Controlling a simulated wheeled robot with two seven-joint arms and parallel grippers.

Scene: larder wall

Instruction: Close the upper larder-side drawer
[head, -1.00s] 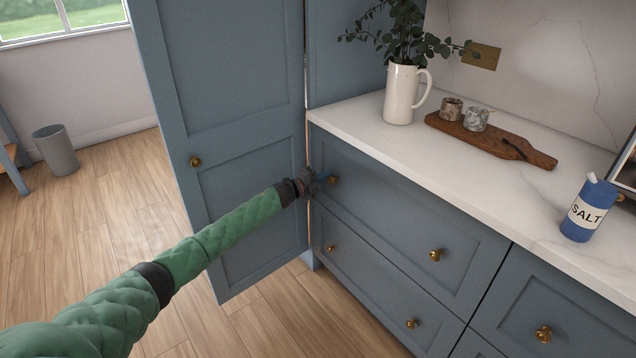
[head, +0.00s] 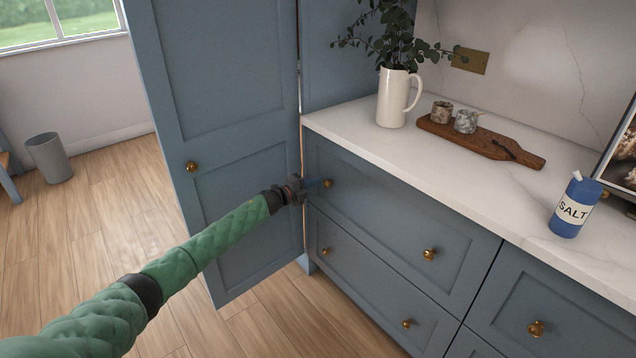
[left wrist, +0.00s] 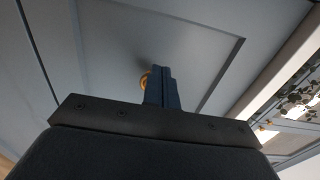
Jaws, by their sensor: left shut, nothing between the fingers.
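The upper larder-side drawer (head: 385,222) is a wide blue-grey front with two brass knobs, just below the worktop beside the tall larder door. Its front looks flush, or nearly so, with the drawer below; I see no clear gap. My left gripper (head: 318,184) is shut and empty, its fingertips at the drawer's left brass knob (head: 328,183). In the left wrist view the closed fingers (left wrist: 162,75) point at the drawer front (left wrist: 110,45), and the knob (left wrist: 145,82) shows partly behind them. I cannot tell whether they touch. My right gripper is out of view.
The larder door (head: 235,130) stands open left of my left gripper. The worktop (head: 350,130) holds a white jug (head: 392,100), a wooden board (head: 500,148) with two small pots, and a salt tub (head: 573,208). The wooden floor at the left is mostly clear.

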